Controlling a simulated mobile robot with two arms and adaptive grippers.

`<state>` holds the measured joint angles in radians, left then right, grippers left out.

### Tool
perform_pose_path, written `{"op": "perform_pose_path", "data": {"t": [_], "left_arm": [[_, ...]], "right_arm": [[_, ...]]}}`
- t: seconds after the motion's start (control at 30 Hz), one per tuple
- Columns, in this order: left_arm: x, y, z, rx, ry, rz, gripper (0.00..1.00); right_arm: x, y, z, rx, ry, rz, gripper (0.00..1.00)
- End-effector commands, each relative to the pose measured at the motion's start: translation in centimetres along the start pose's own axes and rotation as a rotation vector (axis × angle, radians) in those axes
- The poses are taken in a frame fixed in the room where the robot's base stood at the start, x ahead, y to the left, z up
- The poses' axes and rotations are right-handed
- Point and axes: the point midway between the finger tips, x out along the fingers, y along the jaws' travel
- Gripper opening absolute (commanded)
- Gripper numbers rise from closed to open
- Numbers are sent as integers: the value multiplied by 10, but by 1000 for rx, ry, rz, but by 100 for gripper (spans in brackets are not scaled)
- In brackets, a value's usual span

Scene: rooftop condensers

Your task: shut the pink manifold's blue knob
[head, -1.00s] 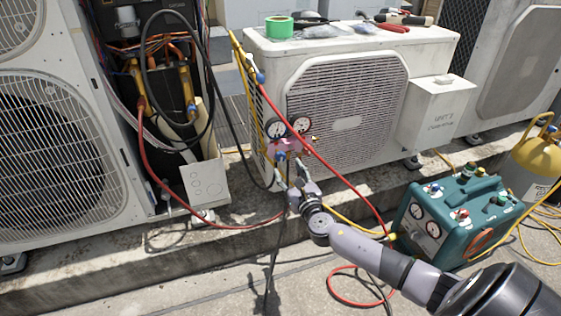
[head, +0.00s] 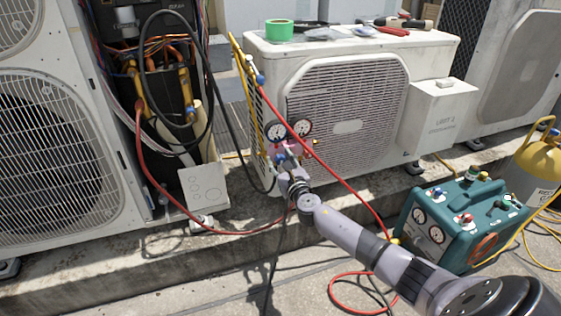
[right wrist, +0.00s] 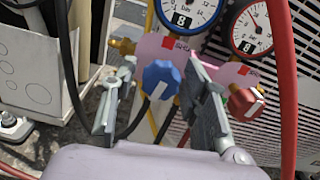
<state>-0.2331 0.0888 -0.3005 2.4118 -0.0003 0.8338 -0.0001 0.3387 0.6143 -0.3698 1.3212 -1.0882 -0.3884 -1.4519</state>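The pink manifold (head: 290,147) with two round gauges hangs at the front left corner of the middle condenser. In the right wrist view its blue knob (right wrist: 161,80) faces me, with a red knob (right wrist: 246,103) to its right. My right gripper (right wrist: 160,92) is open, one finger on each side of the blue knob. A gap shows between each fingertip and the knob in that view; I cannot tell how deep the knob sits between them. In the head view the right gripper (head: 286,167) is at the manifold's lower edge. My left gripper is not in view.
A red hose (head: 330,165) runs diagonally just right of the manifold, and a black hose (head: 237,120) loops to its left. The middle condenser (head: 430,58) stands close behind. A teal recovery machine (head: 455,205) stands at right, near my right arm.

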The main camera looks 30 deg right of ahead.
Motion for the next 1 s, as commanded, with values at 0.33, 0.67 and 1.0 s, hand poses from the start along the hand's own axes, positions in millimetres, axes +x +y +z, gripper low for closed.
{"op": "perform_pose_path", "data": {"t": [0.33, 0.67, 1.0], "left_arm": [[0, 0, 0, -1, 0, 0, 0], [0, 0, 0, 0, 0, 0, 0], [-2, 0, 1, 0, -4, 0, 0]], "right_arm": [[0, 0, 0, 0, 0, 0, 16], [0, 0, 0, 1, 0, 0, 0], [0, 0, 0, 90, -1, -1, 0]]}}
